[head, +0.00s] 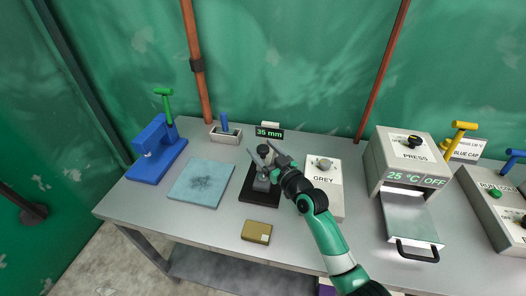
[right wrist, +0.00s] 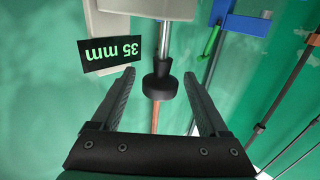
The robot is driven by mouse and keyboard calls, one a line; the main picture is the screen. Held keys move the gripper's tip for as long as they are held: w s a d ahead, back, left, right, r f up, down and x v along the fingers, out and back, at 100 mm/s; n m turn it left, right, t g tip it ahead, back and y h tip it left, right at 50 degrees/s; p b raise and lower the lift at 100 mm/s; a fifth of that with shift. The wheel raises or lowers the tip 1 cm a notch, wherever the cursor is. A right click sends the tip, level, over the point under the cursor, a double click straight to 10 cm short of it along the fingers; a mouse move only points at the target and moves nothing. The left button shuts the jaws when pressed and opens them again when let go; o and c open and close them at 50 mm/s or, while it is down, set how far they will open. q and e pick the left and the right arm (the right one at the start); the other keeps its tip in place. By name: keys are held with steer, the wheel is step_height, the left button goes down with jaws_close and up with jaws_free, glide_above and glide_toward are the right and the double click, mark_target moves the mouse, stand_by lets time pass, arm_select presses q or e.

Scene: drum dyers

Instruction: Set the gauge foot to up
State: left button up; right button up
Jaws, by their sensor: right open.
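The gauge stands on a black base (head: 259,198) in the middle of the table in the head view. Its display (head: 269,133) reads 35 mm; the display also shows upside down in the right wrist view (right wrist: 110,50). In that view a bright metal rod (right wrist: 165,42) carries a dark round knob (right wrist: 160,86). My right gripper (head: 261,149) is open at the top of the gauge. In the wrist view its fingers (right wrist: 159,74) lie on either side of the knob, with visible gaps. The gauge foot is largely hidden by the gripper. My left gripper is not in view.
A blue cloth (head: 202,184) lies left of the gauge, and a blue stamping device (head: 158,145) stands beyond it. The GREY control box (head: 324,187) is close on the right. A small brown box (head: 257,232) lies in front. A press (head: 409,155) stands further right.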

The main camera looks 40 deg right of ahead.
jaws_close()
stand_by(0.3)
stand_by(1.1)
